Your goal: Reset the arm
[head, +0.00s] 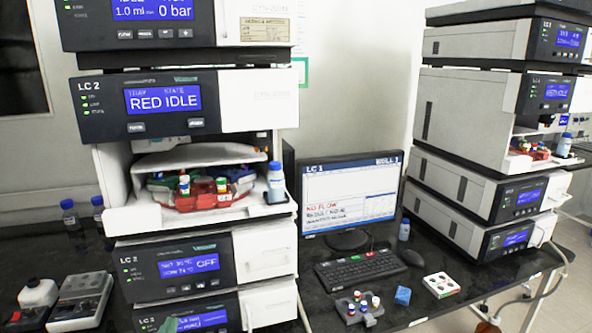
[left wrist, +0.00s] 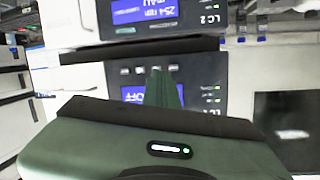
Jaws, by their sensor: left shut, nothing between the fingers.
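My left gripper shows only as a small green tip (head: 169,325) at the bottom edge of the head view, in front of the lowest module of the LC 2 stack. In the left wrist view its green fingers (left wrist: 165,88) are together with nothing between them. They point at the dark front panel of an LC 2 module (left wrist: 205,75), which appears upside down there. I cannot tell the exact gap to the panel. My right gripper is in neither view.
The LC 2 stack has an open bay with a red vial tray (head: 205,200) and a blue-capped bottle (head: 276,182).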

